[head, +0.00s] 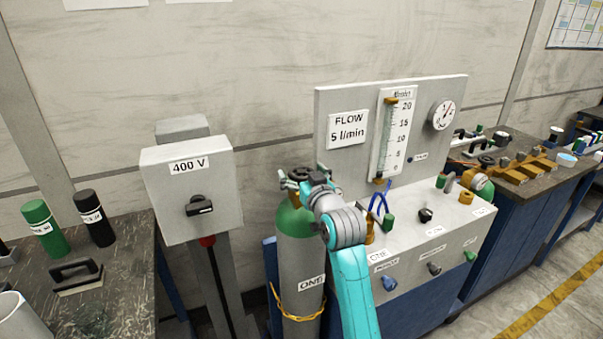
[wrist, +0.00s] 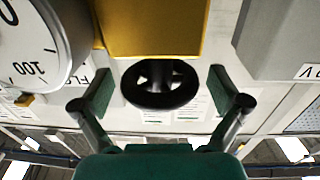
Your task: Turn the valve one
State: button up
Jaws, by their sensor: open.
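The cylinder labelled ONE (head: 298,255) has a grey body and a green shoulder. It stands left of the flow panel in the head view. Its valve is largely hidden there behind my gripper and turquoise arm. In the wrist view, a black round handwheel (wrist: 160,98) with a spoked centre shows below a yellow block. My gripper (wrist: 163,93) is open, with one finger on each side of the handwheel. Gaps show between both fingers and the wheel rim, and nothing is held. How far the fingertips reach along the wheel cannot be told.
A grey 400 V box (head: 187,190) with a black knob stands close left of the cylinder. The flow panel (head: 345,170) and a grey console (head: 440,240) with several knobs are at right. A round gauge (wrist: 38,45) sits near the left finger in the wrist view.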

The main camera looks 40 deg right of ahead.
jog(key=shift+s, duration=0.15)
jog(key=v, duration=1.1)
jog(key=shift+s+a, duration=0.2)
jog(key=shift+s, duration=0.15)
